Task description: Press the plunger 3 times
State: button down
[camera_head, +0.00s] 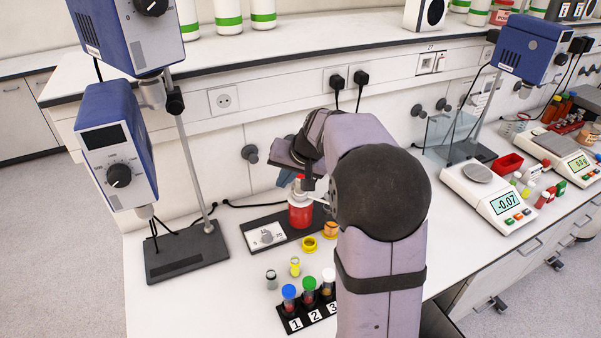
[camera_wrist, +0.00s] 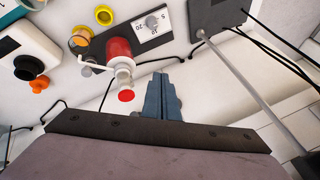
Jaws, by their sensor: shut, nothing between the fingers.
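A red dispenser bottle (camera_head: 300,212) with a white collar and a thin side spout stands on a dark base behind my arm. In the wrist view the bottle (camera_wrist: 118,50) shows with its red plunger top (camera_wrist: 126,96) toward the camera. My gripper (camera_wrist: 161,80) is shut and empty, its blue fingers together just right of the plunger top in that view. They look apart from it. In the head view my gripper (camera_head: 287,178) is beside the bottle's top, partly hidden by my wrist.
A dial plate (camera_head: 265,236) lies left of the bottle. A yellow ring (camera_head: 309,244) and orange jar (camera_head: 330,229) are in front. A numbered rack (camera_head: 292,325) holds capped tubes. A stirrer stand (camera_head: 187,252) is at left, a balance (camera_head: 492,198) at right.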

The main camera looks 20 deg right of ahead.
jog(key=w+d+r+m+t, duration=0.2)
jog(key=w+d+r, duration=0.3)
jog(key=w+d, duration=0.3)
jog(key=shift+w+d+r+t+h, duration=0.25)
jog(key=shift+d+r+t, duration=0.2)
jog(key=shift+d, duration=0.25)
jog(key=shift+f, duration=0.2)
notch_tip(320, 180, down, 7)
jog(key=b, duration=0.6)
jog(key=shift+f, duration=0.2)
jog(key=shift+f+b, duration=0.6)
jog(key=shift+b, duration=0.1)
jog(key=shift+s+a+f+b, duration=0.1)
jog(key=shift+s+f+b, duration=0.05)
jog(key=shift+f+b, duration=1.35)
dwell(2.0)
jog(key=shift+r, duration=0.2)
jog(key=shift+r+p, duration=1.05)
jog(key=shift+r, duration=0.2)
